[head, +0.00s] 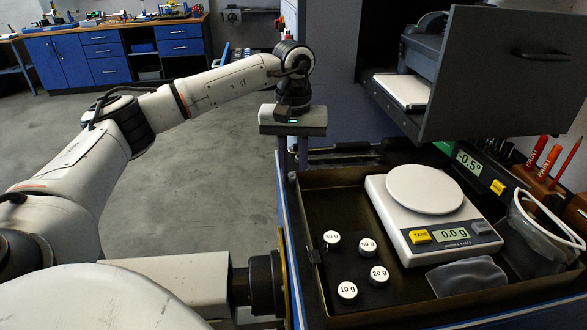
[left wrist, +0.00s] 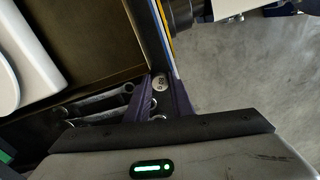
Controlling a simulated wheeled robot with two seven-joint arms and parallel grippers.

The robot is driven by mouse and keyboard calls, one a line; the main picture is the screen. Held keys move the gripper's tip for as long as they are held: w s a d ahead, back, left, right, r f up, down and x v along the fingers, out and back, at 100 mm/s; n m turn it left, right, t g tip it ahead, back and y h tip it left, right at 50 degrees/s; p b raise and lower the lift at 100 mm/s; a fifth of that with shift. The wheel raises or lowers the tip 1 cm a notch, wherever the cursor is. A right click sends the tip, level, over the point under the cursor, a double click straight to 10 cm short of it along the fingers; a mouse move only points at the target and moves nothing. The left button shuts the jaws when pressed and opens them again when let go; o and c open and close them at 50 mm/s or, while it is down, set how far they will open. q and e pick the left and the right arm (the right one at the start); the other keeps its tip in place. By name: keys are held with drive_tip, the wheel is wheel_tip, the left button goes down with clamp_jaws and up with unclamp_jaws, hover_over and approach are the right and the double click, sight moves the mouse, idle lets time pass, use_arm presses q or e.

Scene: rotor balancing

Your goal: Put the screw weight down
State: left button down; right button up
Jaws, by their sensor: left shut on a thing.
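My left gripper (head: 293,165) points down at the left edge of the dark tray (head: 312,280). In the left wrist view its fingers (left wrist: 160,92) are shut on a small round screw weight (left wrist: 160,82) with a pale, marked top; the number is hard to read. The weight is hidden in the head view. Several round weights with white tops stand in the tray, among them the 20 g weight (head: 379,273) and the 10 g weight (head: 347,290). My right gripper is not in view.
A scale (head: 440,238) reading 0.0 g stands in the tray, with a grey cloth-like piece (head: 467,276) in front. A display (head: 468,162) reads -0.5°. Wrenches (left wrist: 105,98) lie near the fingers in the left wrist view.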

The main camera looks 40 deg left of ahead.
use_arm(q)
drive_tip(key=c, duration=1.9)
unclamp_jaws()
drive_tip(key=shift+f, duration=0.15)
drive_tip(key=shift+c, duration=0.2)
drive_tip(key=o, duration=0.4)
